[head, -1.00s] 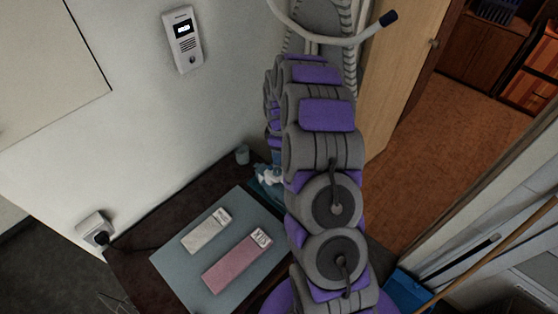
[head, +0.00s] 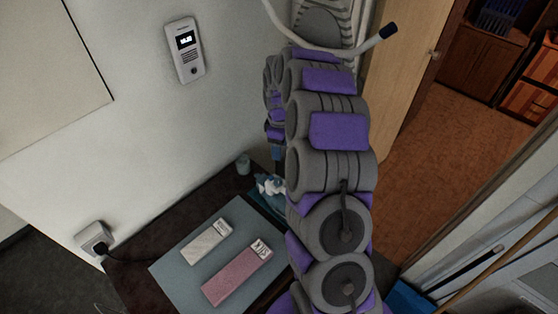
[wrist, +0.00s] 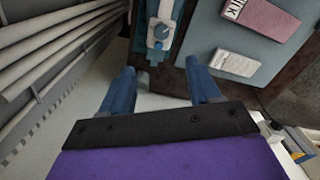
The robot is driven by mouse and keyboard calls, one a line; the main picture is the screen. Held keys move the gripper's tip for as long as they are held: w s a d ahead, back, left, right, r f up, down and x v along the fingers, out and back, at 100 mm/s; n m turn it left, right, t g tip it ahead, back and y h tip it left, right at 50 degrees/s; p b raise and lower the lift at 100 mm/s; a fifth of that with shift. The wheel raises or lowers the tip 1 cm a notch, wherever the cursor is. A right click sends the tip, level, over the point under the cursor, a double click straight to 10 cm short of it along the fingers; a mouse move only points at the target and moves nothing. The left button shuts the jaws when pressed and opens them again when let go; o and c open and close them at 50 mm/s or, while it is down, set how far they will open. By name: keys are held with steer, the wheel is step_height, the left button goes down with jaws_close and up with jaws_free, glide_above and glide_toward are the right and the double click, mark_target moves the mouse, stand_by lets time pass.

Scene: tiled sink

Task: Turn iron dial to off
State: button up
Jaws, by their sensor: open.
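The iron (head: 268,186) shows in the head view as a small white and blue shape at the far edge of the table, partly behind my arm. In the wrist view, the iron (wrist: 159,12) is at the top centre, with a round blue knob (wrist: 162,31) that looks like its dial. My gripper (wrist: 160,66) is open, with two blue fingers apart and nothing between them. The knob lies beyond the fingertips, roughly in line with the gap, and looks apart from them. In the head view, my gripper is mostly hidden behind my arm.
A dark table carries a grey-blue mat (head: 175,267) with a pale box (head: 207,241) and a pink box (head: 238,272). A small cup (head: 243,164) stands by the wall. A plug sits in a wall socket (head: 94,238). Pipes (wrist: 50,45) run along the wrist view's left.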

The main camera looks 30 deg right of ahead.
mark_target(278, 180)
steer(key=f+m+b, duration=0.2)
steer(key=f+b, duration=0.1)
steer(key=f, duration=0.3)
steer(key=f+m+b, duration=0.3)
steer(key=f, duration=0.2)
steer(key=f+m+b, duration=0.2)
steer(key=f+b, duration=0.1)
steer(key=f, duration=0.3)
steer(key=shift+w+a+f+m, duration=0.1)
steer(key=shift+a+f+m, duration=0.2)
steer(key=shift+m, duration=0.1)
steer(key=shift+c, duration=0.3)
steer(key=c, duration=1)
steer(key=shift+r+n+p, duration=0.2)
steer(key=shift+n+p, duration=0.5)
steer(key=shift+f+n+p, duration=0.15)
steer(key=shift+n+p, duration=0.2)
steer(key=shift+n, duration=0.35)
